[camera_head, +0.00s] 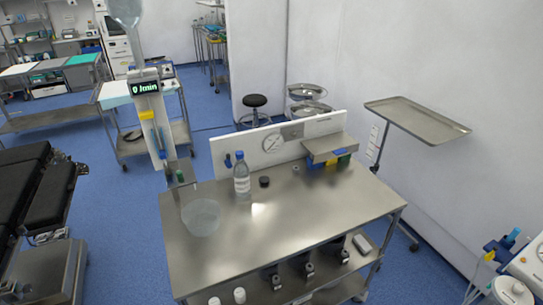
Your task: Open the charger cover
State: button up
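A grey metal box-like cover (330,145), which looks like the charger cover, sits at the right end of the white back panel of the metal table. Its flat top juts out toward the front. Under its front edge, blue, green and yellow parts (328,162) show, partly hidden by the cover. I cannot tell whether the cover is hinged or how far it is shut. My gripper is not in view, and nothing touches the cover.
The metal table (280,235) holds a clear bottle (242,180) with a blue cap, a small black cap (264,181) and a translucent bowl (201,217). A tray stand (418,120) is right. A post with a green display (145,88) is left. The tabletop's right half is largely clear.

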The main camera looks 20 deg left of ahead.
aim_at(331, 147)
jog(key=u, duration=0.55)
jog(key=i+l+u, duration=0.2)
jog(key=u, duration=0.2)
jog(key=i+l+u, duration=0.25)
jog(key=u, duration=0.2)
jog(key=i+l+u, duration=0.2)
jog(key=l+u, duration=0.2)
jog(key=i+l+u, duration=0.1)
jog(key=l+u, duration=0.2)
jog(key=u, duration=0.15)
jog(key=l+u, duration=0.4)
jog(key=i, duration=0.05)
